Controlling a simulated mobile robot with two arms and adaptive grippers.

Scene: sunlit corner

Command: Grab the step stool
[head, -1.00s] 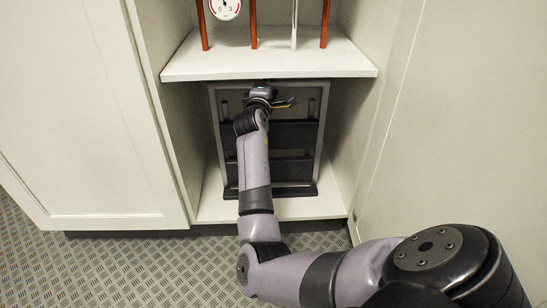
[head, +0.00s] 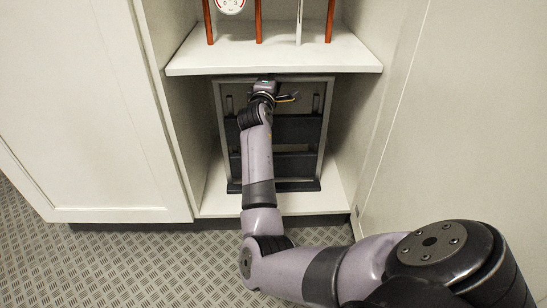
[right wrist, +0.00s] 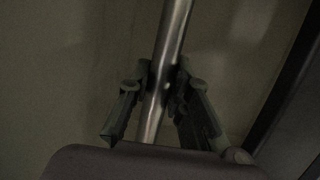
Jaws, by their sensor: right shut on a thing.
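The step stool (head: 297,160) stands folded and upright in the lower cabinet compartment, with a grey metal frame and dark steps. My right arm reaches over its front, and my right gripper (head: 265,86) is at its top bar under the shelf. In the right wrist view my right gripper (right wrist: 163,98) has its two fingers closed on a metal bar of the step stool (right wrist: 172,38). The arm hides part of the stool's left and middle. My left gripper is not in view.
A white cabinet door (head: 80,110) is at left, and a pale panel (head: 450,120) at right. The patterned metal floor (head: 120,265) in front is clear.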

